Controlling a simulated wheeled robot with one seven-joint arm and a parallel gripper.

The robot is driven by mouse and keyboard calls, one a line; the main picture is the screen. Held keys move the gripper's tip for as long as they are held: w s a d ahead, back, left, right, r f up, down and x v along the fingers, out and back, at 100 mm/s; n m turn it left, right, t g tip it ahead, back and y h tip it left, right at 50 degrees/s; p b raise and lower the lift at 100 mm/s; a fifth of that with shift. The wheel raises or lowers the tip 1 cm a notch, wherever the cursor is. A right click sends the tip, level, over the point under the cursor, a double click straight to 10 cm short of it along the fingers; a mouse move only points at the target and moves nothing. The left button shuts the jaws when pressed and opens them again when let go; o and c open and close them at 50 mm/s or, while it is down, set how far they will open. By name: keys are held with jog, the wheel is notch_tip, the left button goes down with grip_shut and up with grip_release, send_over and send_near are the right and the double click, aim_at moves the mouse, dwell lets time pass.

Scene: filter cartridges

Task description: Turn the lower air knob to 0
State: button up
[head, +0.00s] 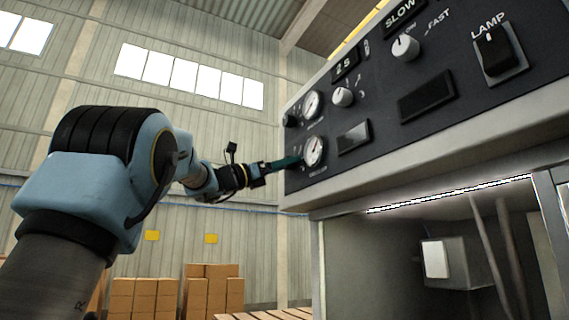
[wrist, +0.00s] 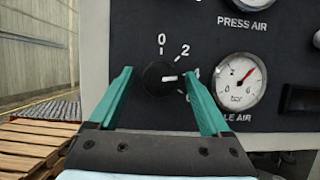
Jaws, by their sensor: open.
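The lower air knob (wrist: 160,78) is round and black with a white pointer mark. In the wrist view its mark points right, towards a label partly hidden by my right finger. The labels 0 (wrist: 162,39) and 2 (wrist: 183,51) sit above and upper right of it. My gripper (wrist: 158,73) is open, with one teal finger on each side of the knob; I cannot tell whether either touches it. In the head view my gripper (head: 286,163) is at the panel's lower left and the lower knob cannot be made out there.
A pressure gauge (wrist: 241,80) sits right of the knob, close to my right finger. The black panel (head: 375,125) also holds an upper gauge (head: 312,104), an upper black knob (head: 289,120), a white knob (head: 342,96) and a lamp switch (head: 496,51). Wooden pallets (wrist: 35,143) stand at lower left.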

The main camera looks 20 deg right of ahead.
grip_shut()
dwell(0.6)
jog(key=shift+n, duration=0.3)
jog(key=n+t+y+p, duration=0.2)
jog(key=n+p, duration=0.1)
jog(key=n, duration=0.3)
jog(key=n+t+y+p, duration=0.1)
jog(key=n+t+p, duration=0.1)
jog(key=n+p, duration=0.2)
jog(key=n+t+y+p, duration=0.2)
jog(key=n+t+p, duration=0.1)
jog(key=n, duration=0.7)
jog(key=shift+s+r+y, duration=0.25)
jog(key=shift+r+y, duration=0.05)
jog(key=shift+f, duration=0.1)
